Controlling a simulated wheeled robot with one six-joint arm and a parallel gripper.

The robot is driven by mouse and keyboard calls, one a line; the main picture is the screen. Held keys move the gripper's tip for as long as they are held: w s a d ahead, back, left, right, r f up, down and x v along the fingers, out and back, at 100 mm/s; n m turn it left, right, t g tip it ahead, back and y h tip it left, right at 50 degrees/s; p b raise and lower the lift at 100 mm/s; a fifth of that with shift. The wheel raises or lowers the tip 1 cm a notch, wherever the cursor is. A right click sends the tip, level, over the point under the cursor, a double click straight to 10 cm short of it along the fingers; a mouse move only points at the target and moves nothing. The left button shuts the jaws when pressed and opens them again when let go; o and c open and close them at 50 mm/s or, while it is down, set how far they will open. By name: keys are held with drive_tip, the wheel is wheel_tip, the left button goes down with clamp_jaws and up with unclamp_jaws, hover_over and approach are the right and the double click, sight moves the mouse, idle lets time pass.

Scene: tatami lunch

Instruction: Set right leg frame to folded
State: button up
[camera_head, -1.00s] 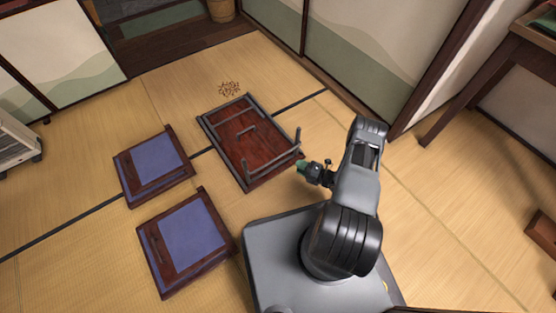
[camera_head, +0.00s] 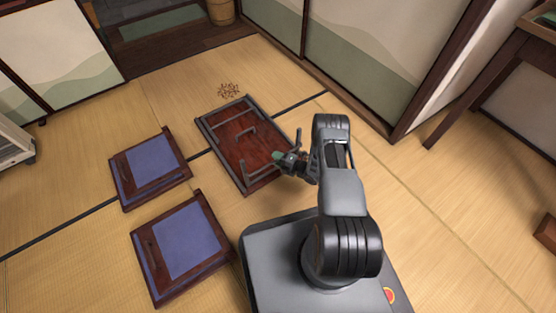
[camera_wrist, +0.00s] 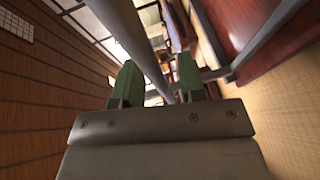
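The low dark-red table (camera_head: 232,142) lies underside up on the tatami in the head view. Its near leg frame (camera_head: 258,171), a grey bar frame, stands up at the end closest to me. One post shows at its left; its right part is hidden by my gripper. My gripper (camera_head: 278,156) is at the right side of this frame. In the wrist view a grey bar of the leg frame (camera_wrist: 135,38) runs between the green fingers of my gripper (camera_wrist: 157,78). The fingers are apart, with a gap visible beside the bar. The far leg frame (camera_head: 226,118) looks flat against the table.
Two blue-cushioned floor seats (camera_head: 155,165) (camera_head: 190,240) lie left of the table. Sliding panels (camera_head: 345,60) stand behind and a wooden desk (camera_head: 500,75) stands at the right.

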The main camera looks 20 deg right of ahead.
clamp_jaws()
idle(0.3)
